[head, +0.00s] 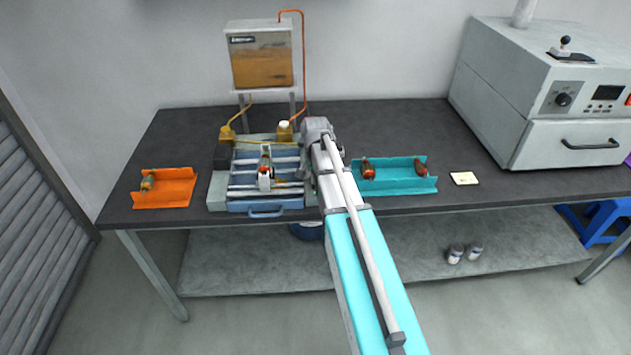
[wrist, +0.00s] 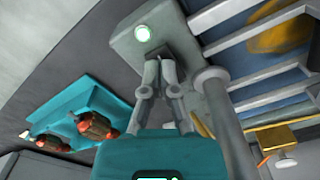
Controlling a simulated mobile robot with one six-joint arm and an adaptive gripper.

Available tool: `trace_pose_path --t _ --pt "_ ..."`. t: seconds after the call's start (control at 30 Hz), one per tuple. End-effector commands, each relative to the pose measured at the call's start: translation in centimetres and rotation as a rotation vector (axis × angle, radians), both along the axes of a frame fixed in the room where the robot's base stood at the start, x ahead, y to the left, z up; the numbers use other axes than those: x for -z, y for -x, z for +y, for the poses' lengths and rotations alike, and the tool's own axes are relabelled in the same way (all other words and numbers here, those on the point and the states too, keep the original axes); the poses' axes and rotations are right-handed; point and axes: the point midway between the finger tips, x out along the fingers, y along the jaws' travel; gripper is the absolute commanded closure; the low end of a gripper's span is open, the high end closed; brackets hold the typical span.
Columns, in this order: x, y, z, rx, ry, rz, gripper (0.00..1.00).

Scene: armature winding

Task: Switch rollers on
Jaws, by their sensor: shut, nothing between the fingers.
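The roller machine (head: 235,190) stands on the table left of my arm, with several pale rollers (head: 262,188) across it. The rollers (wrist: 265,82) run off to the right there. My gripper (wrist: 162,62) is shut and empty. Its fingertips are at the end block, just below and right of the button; I cannot tell whether they touch the block. In the head view my arm hides the gripper and the button. An armature (head: 265,179) sits on the machine.
A teal tray (head: 400,186) with two armatures stands right of my arm. An orange tray (head: 165,198) with one armature is at the left. A liquid tank (head: 262,62) with tubes stands behind the machine. A white oven (head: 530,100) fills the right.

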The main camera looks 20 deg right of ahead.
Motion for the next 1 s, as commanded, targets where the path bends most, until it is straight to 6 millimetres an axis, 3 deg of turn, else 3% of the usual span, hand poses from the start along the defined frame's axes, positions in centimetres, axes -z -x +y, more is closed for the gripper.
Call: trace_pose_path --t 1.0 --pt "-5.9 0.0 0.0 0.0 0.0 0.0 1.0"
